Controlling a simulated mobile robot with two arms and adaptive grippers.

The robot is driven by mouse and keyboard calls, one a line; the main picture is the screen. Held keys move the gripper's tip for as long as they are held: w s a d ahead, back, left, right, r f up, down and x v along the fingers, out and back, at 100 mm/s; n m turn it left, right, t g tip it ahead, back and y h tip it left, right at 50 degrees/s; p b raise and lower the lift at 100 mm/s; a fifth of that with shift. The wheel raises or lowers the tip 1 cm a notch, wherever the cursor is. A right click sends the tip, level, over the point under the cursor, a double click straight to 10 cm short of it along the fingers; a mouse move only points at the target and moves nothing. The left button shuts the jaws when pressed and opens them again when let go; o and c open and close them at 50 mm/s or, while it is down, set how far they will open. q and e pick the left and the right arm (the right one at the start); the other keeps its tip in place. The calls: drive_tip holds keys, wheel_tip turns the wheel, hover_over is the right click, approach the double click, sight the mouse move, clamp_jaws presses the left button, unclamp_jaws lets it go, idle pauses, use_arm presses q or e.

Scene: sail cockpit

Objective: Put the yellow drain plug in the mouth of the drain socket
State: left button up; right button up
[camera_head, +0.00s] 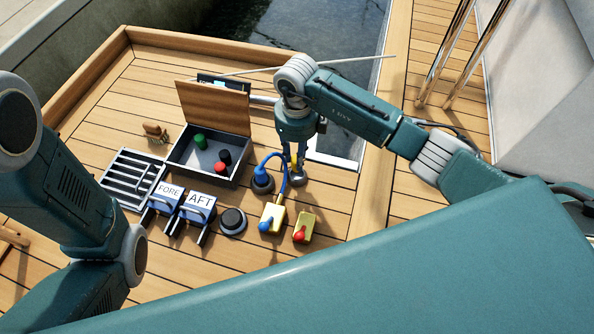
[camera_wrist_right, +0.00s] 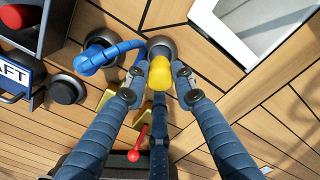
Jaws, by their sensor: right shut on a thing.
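The yellow drain plug (camera_wrist_right: 160,73) is between the fingertips of my right gripper (camera_wrist_right: 164,76), which is shut on it. In the head view my right gripper (camera_head: 296,158) points down and mostly hides the plug. A round grey drain socket (camera_wrist_right: 162,46) is just beyond the plug in the wrist view, partly covered by it. In the head view the socket (camera_head: 298,180) is right under the fingertips. I cannot tell whether the plug touches the socket or is a little above it. My left gripper is out of view.
A blue hose fitting (camera_head: 262,174) stands close left of the socket. Nearby are yellow boxes with a blue lever (camera_head: 272,218) and a red lever (camera_head: 303,228), and a black round cap (camera_head: 233,221). An open bin (camera_head: 235,178) and a grating (camera_head: 125,176) lie left.

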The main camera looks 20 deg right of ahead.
wheel_tip(320, 180, down, 5)
drive_tip(key=b, duration=0.3)
drive_tip(key=shift+r, duration=0.1)
drive_tip(key=o, duration=1)
drive_tip(key=shift+o, duration=0.2)
